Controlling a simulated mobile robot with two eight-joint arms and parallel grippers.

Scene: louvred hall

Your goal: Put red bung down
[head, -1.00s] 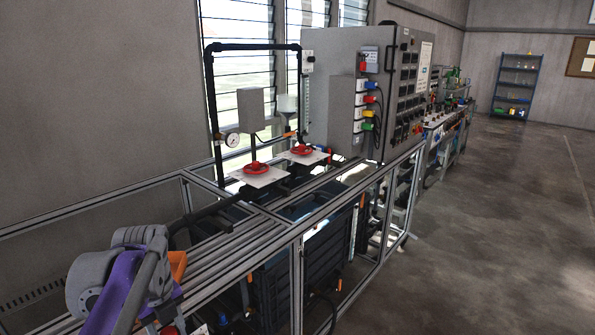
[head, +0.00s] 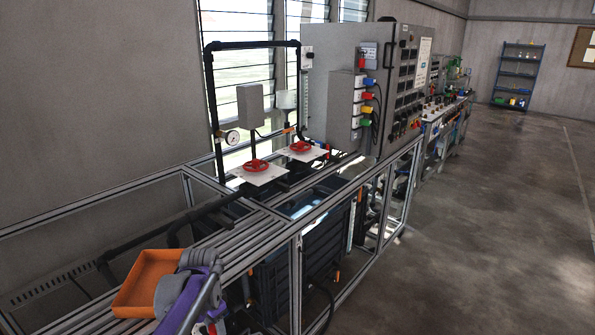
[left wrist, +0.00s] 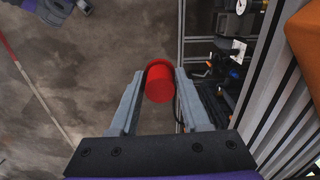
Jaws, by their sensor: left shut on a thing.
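The red bung (left wrist: 159,86) is a short red cylinder between the fingers of my left gripper (left wrist: 160,75) in the left wrist view. The gripper is shut on it. In that view the bung hangs over grey floor, to the left of the bench rail. In the head view my grey and purple left arm is at the bottom left, beside an orange tray (head: 146,279). The bung cannot be made out clearly there. My right gripper is not in view.
The tray rests on the slatted rails (head: 240,238) of a metal-framed bench; its corner shows in the left wrist view (left wrist: 305,45). Two red handwheels (head: 256,166) (head: 300,147) on white plates and a grey control cabinet (head: 345,85) stand farther along. Floor on the right is clear.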

